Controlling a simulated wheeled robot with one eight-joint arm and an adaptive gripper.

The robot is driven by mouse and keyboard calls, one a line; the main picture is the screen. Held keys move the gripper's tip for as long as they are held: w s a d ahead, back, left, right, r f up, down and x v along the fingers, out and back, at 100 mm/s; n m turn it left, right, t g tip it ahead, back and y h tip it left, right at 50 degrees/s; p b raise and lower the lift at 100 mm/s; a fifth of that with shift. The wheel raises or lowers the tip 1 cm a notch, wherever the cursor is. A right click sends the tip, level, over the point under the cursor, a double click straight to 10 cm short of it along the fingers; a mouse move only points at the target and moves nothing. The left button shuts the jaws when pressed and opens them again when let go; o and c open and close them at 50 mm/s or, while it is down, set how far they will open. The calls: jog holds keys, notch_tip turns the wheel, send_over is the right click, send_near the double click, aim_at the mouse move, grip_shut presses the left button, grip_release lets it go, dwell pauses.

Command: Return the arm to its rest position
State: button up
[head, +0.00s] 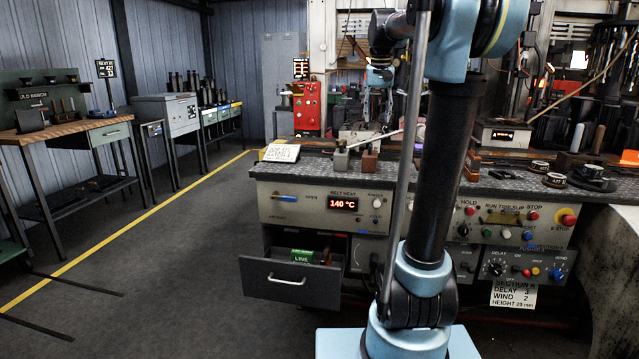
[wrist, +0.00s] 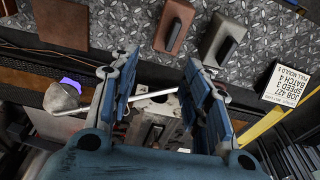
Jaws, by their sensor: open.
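My gripper (wrist: 160,72) fills the middle of the wrist view, with two blue-and-black fingers spread apart. Nothing sits between the fingertips. In the head view my gripper (head: 379,80) hangs over the back of the worktop, small and partly hidden by my own arm. A pale metal block (wrist: 152,130) with a light rod beside it lies beyond and below the fingers in the wrist view. Whether anything touches the fingers cannot be told for sure, but they look clear.
The metal worktop (head: 330,172) holds a brown block (head: 370,160), a grey block (head: 341,157) and a white job card (head: 281,152). A drawer (head: 290,282) stands open below, with a green box (head: 303,256) inside.

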jog(key=s+f+n, duration=0.1)
jog(key=s+f, duration=3.3)
jog(key=s, duration=0.1)
jog(key=shift+n, duration=0.4)
jog(key=shift+a, duration=0.1)
jog(key=shift+w+f, duration=0.15)
jog(key=shift+w, duration=0.25)
